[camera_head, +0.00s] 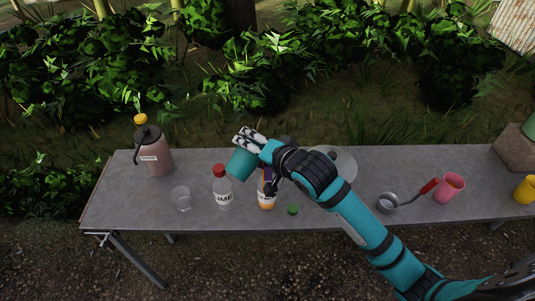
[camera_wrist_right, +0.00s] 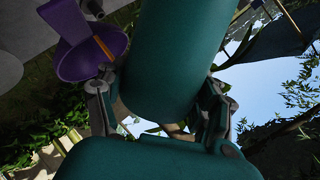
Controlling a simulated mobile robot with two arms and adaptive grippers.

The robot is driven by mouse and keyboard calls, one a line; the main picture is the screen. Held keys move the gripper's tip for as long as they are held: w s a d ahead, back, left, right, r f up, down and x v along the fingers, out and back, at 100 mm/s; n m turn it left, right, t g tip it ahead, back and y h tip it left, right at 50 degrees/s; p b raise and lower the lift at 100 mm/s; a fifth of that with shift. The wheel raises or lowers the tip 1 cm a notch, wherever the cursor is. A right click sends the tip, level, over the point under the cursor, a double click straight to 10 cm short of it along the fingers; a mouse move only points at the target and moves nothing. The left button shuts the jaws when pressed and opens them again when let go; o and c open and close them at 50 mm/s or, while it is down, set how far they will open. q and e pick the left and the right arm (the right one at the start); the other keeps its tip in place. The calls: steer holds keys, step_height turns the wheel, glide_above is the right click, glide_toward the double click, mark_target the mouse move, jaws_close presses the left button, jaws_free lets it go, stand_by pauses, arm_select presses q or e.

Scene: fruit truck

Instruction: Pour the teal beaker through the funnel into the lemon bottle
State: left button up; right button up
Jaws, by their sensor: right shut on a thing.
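My right gripper (camera_head: 247,141) is shut on the teal beaker (camera_head: 242,163), which is tilted with its lower end toward the left. The beaker also fills the middle of the right wrist view (camera_wrist_right: 175,55). The purple funnel (camera_wrist_right: 92,52) shows there beside the beaker, with a thin orange streak across it. In the head view, the funnel (camera_head: 266,174) is mostly hidden behind my arm and stands above a bottle (camera_head: 266,201) with a white label and orange contents; this label is unreadable. My left gripper is not in view.
A red-capped bottle (camera_head: 222,190) stands left of the beaker, with a clear glass (camera_head: 181,198) and a pink jug (camera_head: 155,160) farther left. A green cap (camera_head: 293,209) lies near the front edge. A red-handled strainer (camera_head: 388,203), pink cup (camera_head: 449,187) and yellow cup (camera_head: 525,190) stand right.

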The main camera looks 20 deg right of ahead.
steer(key=shift+w+d+r+m+g+y+b, duration=0.2)
steer(key=shift+r+m+g+y+b, duration=0.15)
steer(key=shift+m, duration=0.25)
stand_by(1.3)
steer(key=shift+p, duration=0.3)
steer(key=shift+w+d+m+g+y+p, duration=0.3)
steer(key=shift+d+m+p, duration=0.25)
steer(key=shift+p, duration=0.7)
steer(key=shift+w+d+r+m+g+y+p, duration=0.15)
steer(key=shift+d+m+g+y+p, duration=0.1)
steer(key=shift+p, duration=0.5)
